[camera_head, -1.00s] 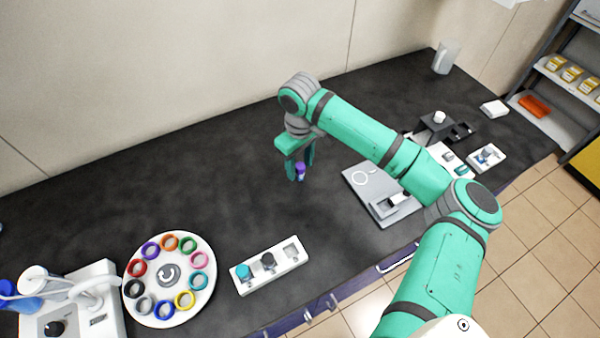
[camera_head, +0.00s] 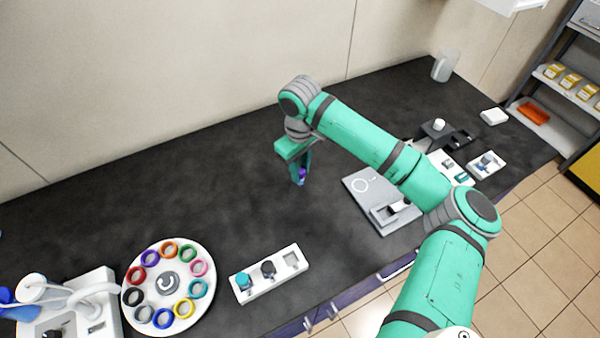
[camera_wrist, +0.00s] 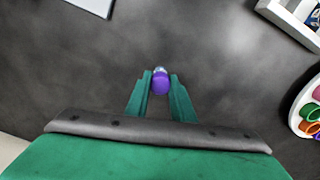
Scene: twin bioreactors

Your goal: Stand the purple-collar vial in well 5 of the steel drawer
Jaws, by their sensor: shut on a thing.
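The purple-collar vial (camera_head: 301,174) is between the fingertips of my gripper (camera_head: 299,172), held above the dark bench. In the wrist view the purple collar (camera_wrist: 160,82) shows between the two green fingers of my gripper (camera_wrist: 160,88), with a small pale tip beyond it. My gripper is shut on the vial. Most of the vial's body is hidden by the fingers and the collar. The steel drawer and its well 5 cannot be made out; drawer fronts with handles (camera_head: 320,318) show only in part below the bench's front edge.
A white block with knobs (camera_head: 285,270) and a round carousel of coloured rings (camera_head: 205,252) stand at the front left. A grey plate device (camera_head: 360,198) lies to the right of my gripper. A clear jug (camera_head: 445,65) stands at the back right. The bench behind my gripper is bare.

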